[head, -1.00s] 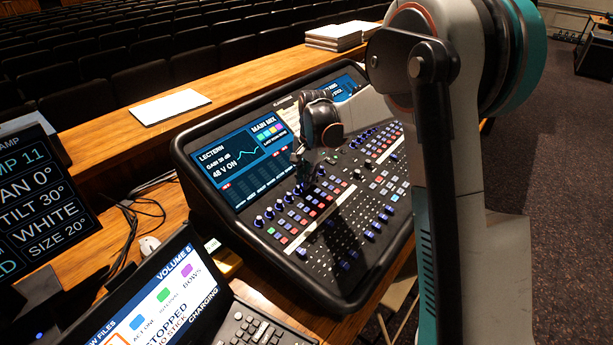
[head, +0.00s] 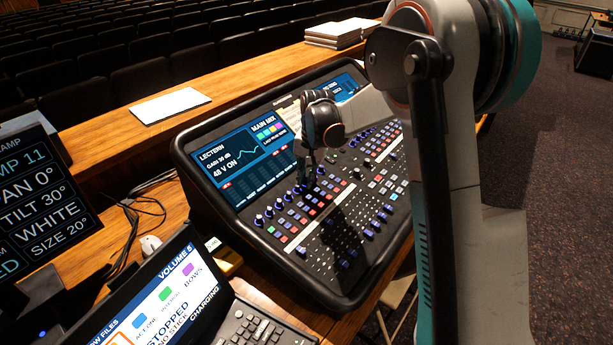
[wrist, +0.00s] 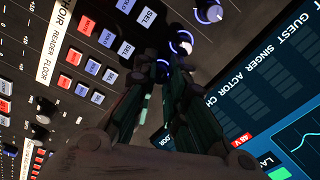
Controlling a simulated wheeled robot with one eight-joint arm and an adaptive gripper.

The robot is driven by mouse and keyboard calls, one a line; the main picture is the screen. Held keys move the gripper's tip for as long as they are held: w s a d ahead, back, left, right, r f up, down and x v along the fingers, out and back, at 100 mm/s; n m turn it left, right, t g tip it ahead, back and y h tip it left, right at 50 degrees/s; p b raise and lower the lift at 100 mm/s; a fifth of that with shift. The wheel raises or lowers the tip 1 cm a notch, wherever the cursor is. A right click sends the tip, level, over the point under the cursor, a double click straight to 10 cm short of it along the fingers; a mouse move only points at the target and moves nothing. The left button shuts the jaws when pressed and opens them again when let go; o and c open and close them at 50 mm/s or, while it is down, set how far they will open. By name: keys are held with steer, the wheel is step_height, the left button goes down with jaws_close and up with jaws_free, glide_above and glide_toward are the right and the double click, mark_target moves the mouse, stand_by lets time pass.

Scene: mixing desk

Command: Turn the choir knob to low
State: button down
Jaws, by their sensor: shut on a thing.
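The mixing desk (head: 262,225) stands on the wooden counter, with rows of buttons and ringed knobs below its screen. In the head view my gripper (head: 314,170) points down at the upper knob row, and the knob under it is hidden. In the wrist view my gripper (wrist: 170,70) is shut around the choir knob (wrist: 163,66), which lines up with the CHOIR label (wrist: 66,12); the fingers cover most of it. A pointer setting on that knob cannot be read.
Neighbouring knobs with lit rings (wrist: 208,11) sit close by in the same row. The desk screen (head: 245,165) rises just behind. A laptop (head: 165,300) and a lighting display (head: 40,205) stand to the left. White paper (head: 170,106) lies on the counter ledge.

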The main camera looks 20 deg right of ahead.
steer(key=c, duration=1.9)
jaws_free()
steer(key=shift+r, duration=0.15)
steer(key=r, duration=0.4)
steer(key=s+r, duration=0.1)
steer(key=r, duration=0.2)
steer(key=d+r, duration=0.1)
steer(key=r, duration=0.3)
steer(key=shift+s+r, duration=0.25)
steer(key=shift+r, duration=0.05)
